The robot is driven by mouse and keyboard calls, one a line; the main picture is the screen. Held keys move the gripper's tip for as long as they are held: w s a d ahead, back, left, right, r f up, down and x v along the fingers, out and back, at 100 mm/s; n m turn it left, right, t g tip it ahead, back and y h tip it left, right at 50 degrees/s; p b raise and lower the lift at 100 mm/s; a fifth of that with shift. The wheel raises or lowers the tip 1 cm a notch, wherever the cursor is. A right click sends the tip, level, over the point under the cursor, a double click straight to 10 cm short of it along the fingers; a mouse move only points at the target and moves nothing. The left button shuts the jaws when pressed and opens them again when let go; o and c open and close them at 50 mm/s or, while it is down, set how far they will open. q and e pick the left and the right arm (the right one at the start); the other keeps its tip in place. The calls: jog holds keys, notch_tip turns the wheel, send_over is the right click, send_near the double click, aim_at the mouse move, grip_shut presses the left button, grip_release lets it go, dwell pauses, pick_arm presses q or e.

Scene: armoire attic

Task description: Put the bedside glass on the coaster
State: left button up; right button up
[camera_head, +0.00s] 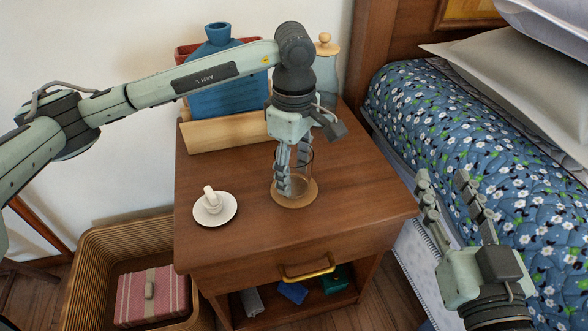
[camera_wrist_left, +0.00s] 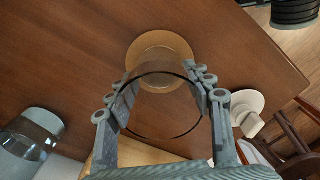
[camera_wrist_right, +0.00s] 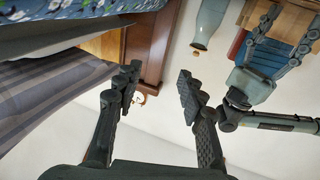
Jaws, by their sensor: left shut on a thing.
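The bedside glass (camera_head: 306,176) is clear and upright in the head view, at or just over the round tan coaster (camera_head: 309,200). My left gripper (camera_head: 291,184) points down and is shut on the glass. In the left wrist view the glass rim (camera_wrist_left: 163,137) shows between the two fingers, and the coaster (camera_wrist_left: 158,42) lies just beyond it. I cannot tell whether the glass base touches the coaster. My right gripper (camera_head: 445,190) is open and empty, beside the bed.
A white saucer (camera_head: 229,219) with a small white object stands on the nightstand (camera_head: 345,232), left of the coaster. A wooden holder (camera_head: 225,134) with a blue hot-water bottle (camera_head: 225,92) and a grey bottle (camera_head: 326,75) stand behind. The bed (camera_head: 430,110) is at right.

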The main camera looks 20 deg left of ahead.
jog(key=shift+r, duration=0.1)
pick_arm(q)
jog(key=o, duration=1.3)
pick_arm(e)
jog(key=shift+s+a+r+t, duration=0.15)
jog(key=shift+r+t, duration=0.15)
jog(key=shift+r, duration=0.15)
pick_arm(q)
jog(key=shift+r, duration=0.15)
notch_tip(320, 180, up, 12)
jog(key=shift+f+p, duration=0.1)
jog(key=shift+p, duration=0.45)
pick_arm(e)
notch_tip(320, 180, down, 6)
jog(key=d+g+h, duration=0.1)
jog(key=d+g, duration=0.1)
jog(key=g, duration=0.1)
jog(key=shift+w+d+h, duration=0.2)
jog(key=shift+d+h, duration=0.2)
jog(key=shift+f, duration=0.1)
